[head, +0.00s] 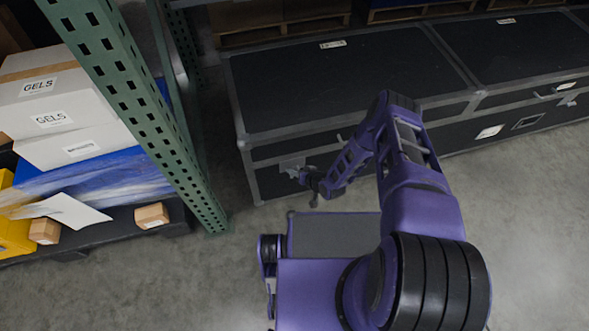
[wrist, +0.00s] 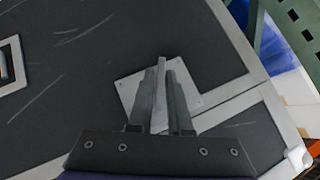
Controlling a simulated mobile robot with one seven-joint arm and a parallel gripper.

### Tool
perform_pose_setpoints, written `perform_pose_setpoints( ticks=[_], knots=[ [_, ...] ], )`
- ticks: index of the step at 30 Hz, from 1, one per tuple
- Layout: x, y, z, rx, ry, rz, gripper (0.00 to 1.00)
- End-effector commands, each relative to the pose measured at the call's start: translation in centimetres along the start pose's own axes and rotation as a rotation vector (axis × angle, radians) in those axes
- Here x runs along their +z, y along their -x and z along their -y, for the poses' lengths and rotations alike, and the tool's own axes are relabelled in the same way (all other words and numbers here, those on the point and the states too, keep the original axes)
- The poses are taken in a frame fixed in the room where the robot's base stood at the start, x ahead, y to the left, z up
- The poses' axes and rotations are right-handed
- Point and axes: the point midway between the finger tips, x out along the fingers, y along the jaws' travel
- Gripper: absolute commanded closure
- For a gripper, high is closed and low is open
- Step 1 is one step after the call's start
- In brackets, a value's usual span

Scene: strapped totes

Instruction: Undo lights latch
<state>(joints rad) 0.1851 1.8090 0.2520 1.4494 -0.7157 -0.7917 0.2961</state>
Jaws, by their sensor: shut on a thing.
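A black case (head: 330,85) with grey metal edges stands in front of me; it fills much of the wrist view (wrist: 75,60). A silver latch (head: 291,164) sits on its front face near the left end. In the wrist view the latch's square plate (wrist: 126,88) shows behind the fingers, with a thin light lever (wrist: 161,75) standing between them. My gripper (head: 312,181) is at this latch. In the wrist view my gripper (wrist: 162,100) is shut on the lever. The fingers hide part of the plate. The case's label (head: 333,44) is too small to read.
A green rack post (head: 140,110) stands close to the left. Behind it are white GELS boxes (head: 45,100) and small brown boxes (head: 152,215) on a dark pallet. A second black case (head: 525,50) adjoins on the right. The concrete floor (head: 540,220) at right is clear.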

Motion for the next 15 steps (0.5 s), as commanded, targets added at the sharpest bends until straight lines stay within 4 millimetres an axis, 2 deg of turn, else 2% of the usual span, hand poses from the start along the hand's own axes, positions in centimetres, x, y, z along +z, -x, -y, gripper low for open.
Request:
perform_pose_setpoints(
  ticks=[1, 15],
  knots=[
    [-0.12, 0.15, 0.45, 0.027, 0.032, 0.003, 1.00],
    [0.07, -0.05, 0.20, 0.273, 0.281, 0.000, 1.00]
  ],
)
